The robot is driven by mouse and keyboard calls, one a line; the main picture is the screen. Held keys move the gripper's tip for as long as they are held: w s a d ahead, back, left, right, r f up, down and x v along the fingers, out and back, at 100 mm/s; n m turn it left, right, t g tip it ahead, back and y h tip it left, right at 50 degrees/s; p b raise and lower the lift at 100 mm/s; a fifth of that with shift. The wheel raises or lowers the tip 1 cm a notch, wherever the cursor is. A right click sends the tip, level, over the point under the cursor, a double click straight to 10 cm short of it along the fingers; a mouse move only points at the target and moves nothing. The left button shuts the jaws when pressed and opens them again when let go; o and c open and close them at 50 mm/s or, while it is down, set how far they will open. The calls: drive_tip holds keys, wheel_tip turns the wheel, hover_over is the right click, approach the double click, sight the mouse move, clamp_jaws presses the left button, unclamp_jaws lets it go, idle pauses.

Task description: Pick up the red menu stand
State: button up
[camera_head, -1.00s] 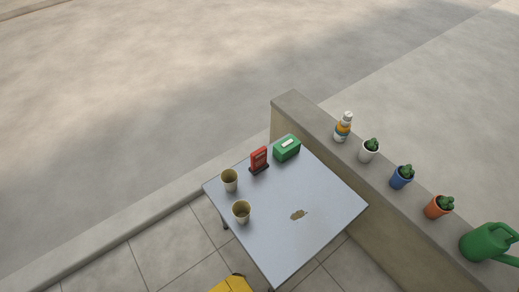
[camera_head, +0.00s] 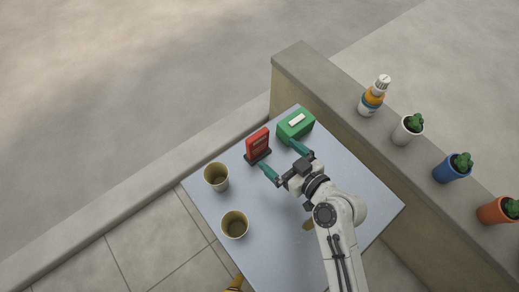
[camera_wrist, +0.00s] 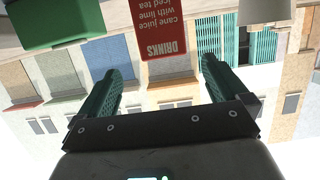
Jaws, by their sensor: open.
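The red menu stand (camera_head: 257,143) stands upright on a dark base near the far left edge of the table (camera_head: 222,255), beside the green box. In the wrist view, the red menu stand (camera_wrist: 165,22) appears upside down with its white lettering, ahead of the fingers and between their lines. My gripper (camera_head: 285,160) is open and empty, with green fingers spread wide, just to the near right of the stand. One finger is close to the stand's base, the other close to the green box. In the wrist view, my gripper (camera_wrist: 160,72) shows both fingers apart with nothing between them.
The green box (camera_head: 296,125) stands right of the stand; it also shows in the wrist view (camera_wrist: 60,20). Two cups (camera_head: 216,177) (camera_head: 235,224) stand on the table's left side. A low wall at right carries a bottle (camera_head: 372,96) and several potted cacti (camera_head: 408,130).

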sight(260, 139)
drive_tip(key=x, duration=0.4)
drive_tip(key=shift+w+a, duration=0.2)
drive_tip(key=shift+w, duration=0.15)
drive_tip(key=shift+x, duration=2.7)
drive_tip(key=shift+s+a+r, duration=0.1)
drive_tip(key=shift+a+r, duration=0.05)
drive_tip(key=shift+a, duration=0.05)
drive_tip(key=c, duration=1.2)
drive_tip(key=shift+c, duration=0.2)
drive_tip(key=shift+r, duration=0.15)
